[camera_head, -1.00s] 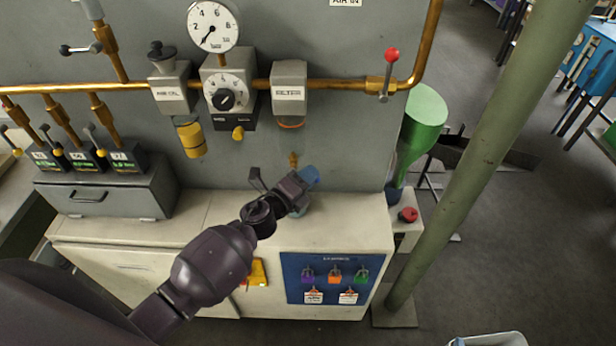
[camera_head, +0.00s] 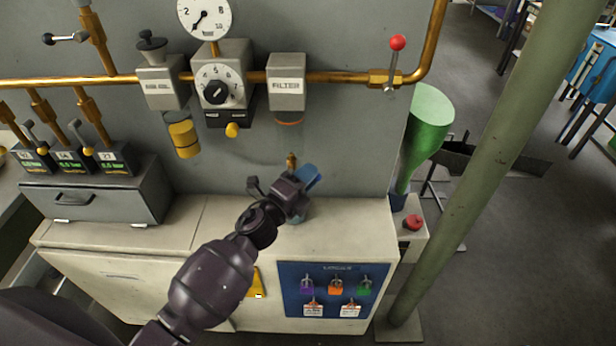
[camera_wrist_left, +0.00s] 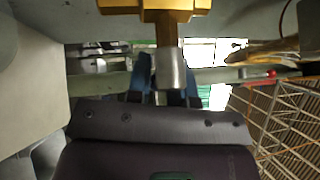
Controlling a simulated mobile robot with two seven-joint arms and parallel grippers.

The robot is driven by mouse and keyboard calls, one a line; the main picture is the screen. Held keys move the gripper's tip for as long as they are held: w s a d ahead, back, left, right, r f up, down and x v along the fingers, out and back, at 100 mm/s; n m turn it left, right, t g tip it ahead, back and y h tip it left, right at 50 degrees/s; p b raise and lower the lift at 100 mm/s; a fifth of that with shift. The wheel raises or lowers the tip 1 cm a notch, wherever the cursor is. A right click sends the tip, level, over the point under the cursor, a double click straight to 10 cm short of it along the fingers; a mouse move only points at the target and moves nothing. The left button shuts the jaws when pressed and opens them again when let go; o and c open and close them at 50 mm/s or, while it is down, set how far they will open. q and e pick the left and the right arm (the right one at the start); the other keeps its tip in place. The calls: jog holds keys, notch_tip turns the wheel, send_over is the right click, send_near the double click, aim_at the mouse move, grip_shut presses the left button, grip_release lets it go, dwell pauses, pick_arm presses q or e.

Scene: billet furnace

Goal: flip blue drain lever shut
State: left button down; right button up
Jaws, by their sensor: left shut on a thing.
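A brass stub (camera_head: 291,162) shows just above the gripper, below the filter block (camera_head: 286,82). My right gripper is not in view.
A brass pipe (camera_head: 335,78) runs along the panel, with a red-knobbed lever (camera_head: 397,43) at right. The pale cabinet (camera_head: 350,225) lies below. A green funnel (camera_head: 428,125) and a green post (camera_head: 470,140) stand to the right.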

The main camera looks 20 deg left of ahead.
pick_arm(q)
jog(key=c, duration=1.3)
grip_release()
jog(key=shift+o, duration=0.4)
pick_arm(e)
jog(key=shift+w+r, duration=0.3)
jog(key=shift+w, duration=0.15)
pick_arm(q)
jog(key=v, duration=1)
jog(key=shift+s+a+b, duration=0.2)
jog(key=shift+s+b, duration=0.1)
jog(key=shift+b, duration=0.15)
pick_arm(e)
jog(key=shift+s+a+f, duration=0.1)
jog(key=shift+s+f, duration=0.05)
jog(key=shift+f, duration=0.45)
